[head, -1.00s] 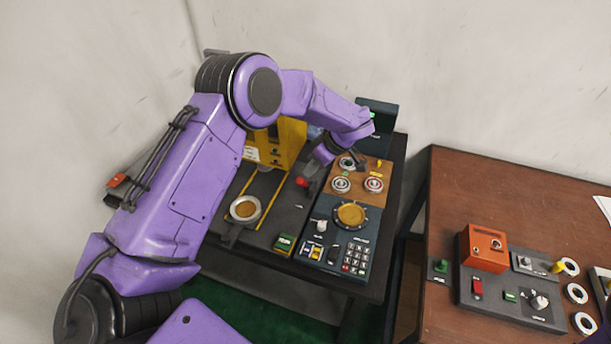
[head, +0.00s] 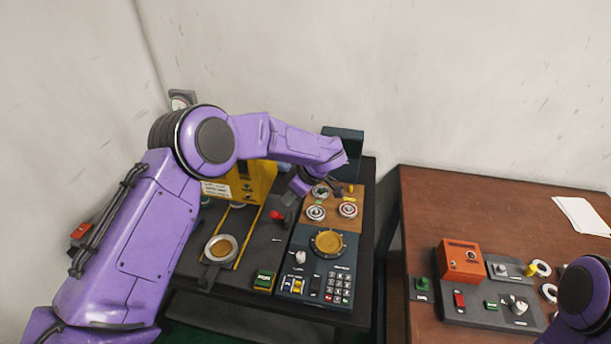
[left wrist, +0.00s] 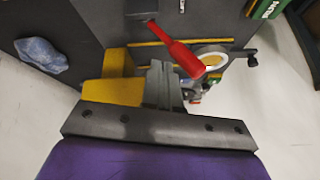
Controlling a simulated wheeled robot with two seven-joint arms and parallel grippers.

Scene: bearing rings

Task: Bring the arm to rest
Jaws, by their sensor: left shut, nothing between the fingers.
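My left arm (head: 130,230) comes in from the left of the head view and reaches over the dark bench. A purple part of my right arm (head: 588,290) shows at the lower right of the head view. My right gripper is out of view.
The bench holds a yellow machine (head: 247,180), a red-handled lever (left wrist: 180,52), a ring holder (head: 221,250) and a keypad panel (head: 338,285). A dark box (head: 345,150) stands behind. A brown table (head: 450,210) is at right, with an orange box (head: 461,262).

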